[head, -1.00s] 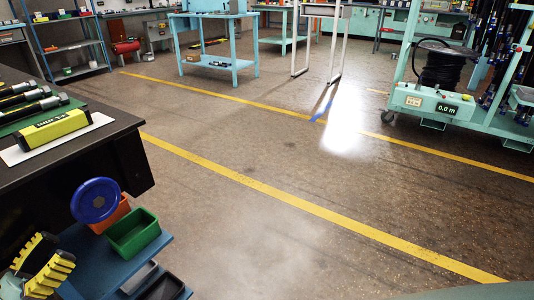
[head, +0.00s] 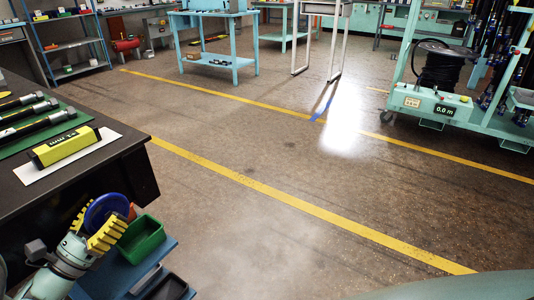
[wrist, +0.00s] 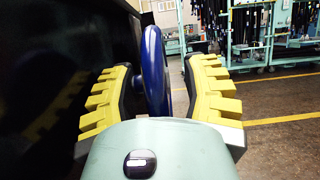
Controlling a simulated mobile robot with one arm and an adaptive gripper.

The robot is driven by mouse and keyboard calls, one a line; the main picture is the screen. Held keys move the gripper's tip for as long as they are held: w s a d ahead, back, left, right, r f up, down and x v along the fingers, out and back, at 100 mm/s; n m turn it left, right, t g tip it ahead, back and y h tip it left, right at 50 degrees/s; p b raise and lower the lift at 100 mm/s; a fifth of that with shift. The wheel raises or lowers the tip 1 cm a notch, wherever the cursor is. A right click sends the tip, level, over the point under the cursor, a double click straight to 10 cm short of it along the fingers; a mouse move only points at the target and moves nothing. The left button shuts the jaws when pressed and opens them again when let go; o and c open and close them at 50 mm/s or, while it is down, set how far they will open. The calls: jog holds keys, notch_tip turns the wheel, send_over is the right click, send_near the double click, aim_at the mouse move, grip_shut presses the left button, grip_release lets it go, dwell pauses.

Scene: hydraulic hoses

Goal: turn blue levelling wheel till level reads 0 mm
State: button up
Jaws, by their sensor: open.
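The blue levelling wheel (head: 102,208) is mounted at the bench's side, below the top. My gripper (head: 101,216) is at the wheel, its yellow ridged fingers open on either side of it and hiding part of it. In the wrist view the wheel (wrist: 154,66) stands edge-on between the open fingers (wrist: 157,68), with visible gaps on both sides. The yellow level (head: 66,147) lies on a white sheet (head: 100,151) on the bench; its dark display shows a figure in mm, too small to read surely.
The dark bench (head: 130,168) fills the left, with black hose pieces (head: 30,122) on a green mat. A green bin (head: 142,240) stands on a blue shelf close right of my gripper, with an orange bin partly hidden behind. The floor to the right is clear. A hose cart (head: 430,105) stands farther off.

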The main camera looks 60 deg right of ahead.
jog(key=shift+d, duration=0.1)
jog(key=shift+c, duration=0.2)
grip_shut()
